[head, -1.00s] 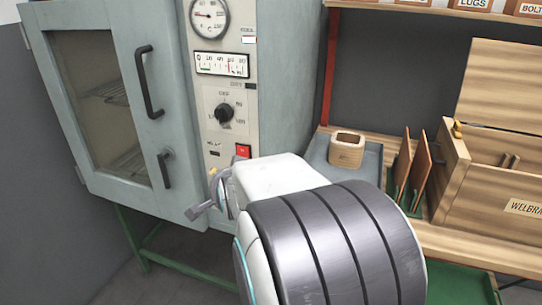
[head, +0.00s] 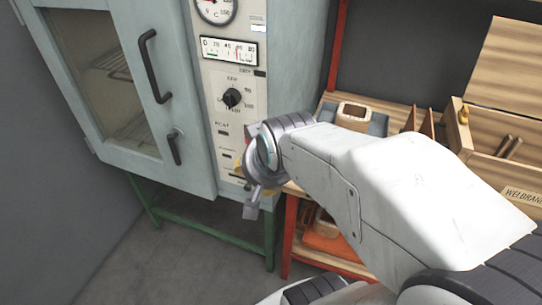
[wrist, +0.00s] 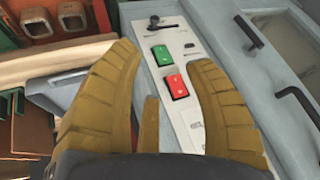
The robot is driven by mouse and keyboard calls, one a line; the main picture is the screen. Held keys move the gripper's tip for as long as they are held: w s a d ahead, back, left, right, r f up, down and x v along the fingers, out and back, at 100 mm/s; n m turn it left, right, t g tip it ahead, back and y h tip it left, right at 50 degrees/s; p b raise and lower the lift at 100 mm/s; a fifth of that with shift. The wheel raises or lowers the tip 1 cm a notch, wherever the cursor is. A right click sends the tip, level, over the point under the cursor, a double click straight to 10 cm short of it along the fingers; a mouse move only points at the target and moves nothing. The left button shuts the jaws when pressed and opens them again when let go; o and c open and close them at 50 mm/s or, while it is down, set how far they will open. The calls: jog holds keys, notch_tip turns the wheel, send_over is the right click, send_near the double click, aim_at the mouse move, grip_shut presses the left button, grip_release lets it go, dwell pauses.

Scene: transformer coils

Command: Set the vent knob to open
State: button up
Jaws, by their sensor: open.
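The oven's control panel (head: 232,120) carries a black rotary knob (head: 232,97) with a printed scale; its pointer aims roughly downward. In the wrist view, which is turned about, a small black lever-like knob (wrist: 154,20) sits on a pale plate at the panel's end, past a green button (wrist: 162,55) and a red button (wrist: 174,86). I cannot read its label or tell if it is the vent knob. My gripper (wrist: 157,62) is open and empty, its yellow-brown fingers spread in front of the panel. In the head view my wrist hides the panel's lower part.
The oven door (head: 100,75) has a long black handle (head: 152,65) and a black latch (head: 174,147) close to the panel. Open floor (head: 185,255) lies below the oven.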

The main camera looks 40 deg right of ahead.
jog(key=shift+s+r+n, duration=0.3)
jog(key=shift+s, duration=0.05)
dwell(0.5)
